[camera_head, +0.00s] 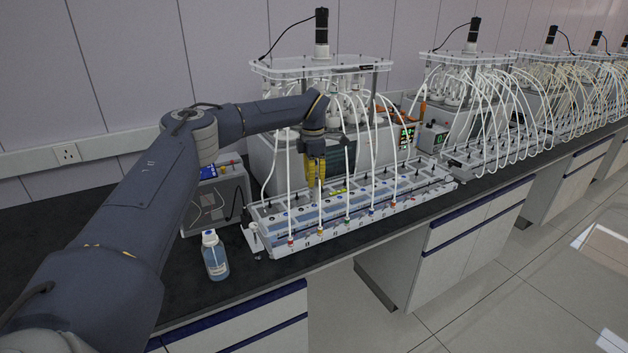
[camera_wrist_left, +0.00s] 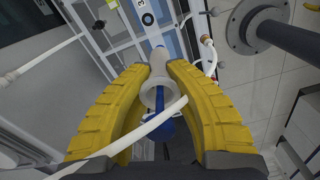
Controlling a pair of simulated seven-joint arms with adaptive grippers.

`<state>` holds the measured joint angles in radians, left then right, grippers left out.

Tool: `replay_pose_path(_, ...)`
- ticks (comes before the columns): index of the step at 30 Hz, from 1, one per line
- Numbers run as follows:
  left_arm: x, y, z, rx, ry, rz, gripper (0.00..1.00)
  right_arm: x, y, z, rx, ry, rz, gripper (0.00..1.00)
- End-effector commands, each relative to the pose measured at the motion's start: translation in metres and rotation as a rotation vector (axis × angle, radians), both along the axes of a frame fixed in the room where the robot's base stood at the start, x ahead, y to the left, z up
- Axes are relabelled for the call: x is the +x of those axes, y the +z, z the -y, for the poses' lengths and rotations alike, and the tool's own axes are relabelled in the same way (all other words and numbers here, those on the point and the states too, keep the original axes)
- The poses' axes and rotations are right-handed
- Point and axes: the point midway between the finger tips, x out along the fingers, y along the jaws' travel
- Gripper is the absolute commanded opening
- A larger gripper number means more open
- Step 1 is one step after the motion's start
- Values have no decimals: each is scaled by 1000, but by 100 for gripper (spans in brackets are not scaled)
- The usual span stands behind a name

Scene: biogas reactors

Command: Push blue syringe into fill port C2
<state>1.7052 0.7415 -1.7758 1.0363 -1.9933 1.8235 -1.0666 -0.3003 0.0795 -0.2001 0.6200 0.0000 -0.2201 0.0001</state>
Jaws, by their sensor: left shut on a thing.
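My left gripper (camera_head: 316,170), with yellow fingers, is over the near-left part of the long white-and-blue port unit (camera_head: 355,205). In the left wrist view its two fingers (camera_wrist_left: 157,68) are shut on the syringe (camera_wrist_left: 159,93), which has a pale barrel and a blue plunger. The barrel's far end points at a blue strip of the unit, close to a round dark mark (camera_wrist_left: 147,19). I cannot tell whether the tip is in a port or only above it. Port C2's label is not readable. A white tube crosses in front of the syringe. My right gripper is not in view.
White tubes (camera_head: 373,150) arch from the reactor (camera_head: 320,68) down to the unit's front edge, close to the gripper. A bottle of blue liquid (camera_head: 214,256) stands at the front left. A grey instrument (camera_head: 217,200) is behind it. More reactors (camera_head: 470,60) line the bench to the right.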

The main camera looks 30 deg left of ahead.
Motion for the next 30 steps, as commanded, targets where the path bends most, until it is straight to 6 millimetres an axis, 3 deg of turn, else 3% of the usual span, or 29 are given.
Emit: replay_pose_path(30,0,-9,0,-1,0,-1,0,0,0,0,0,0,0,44)
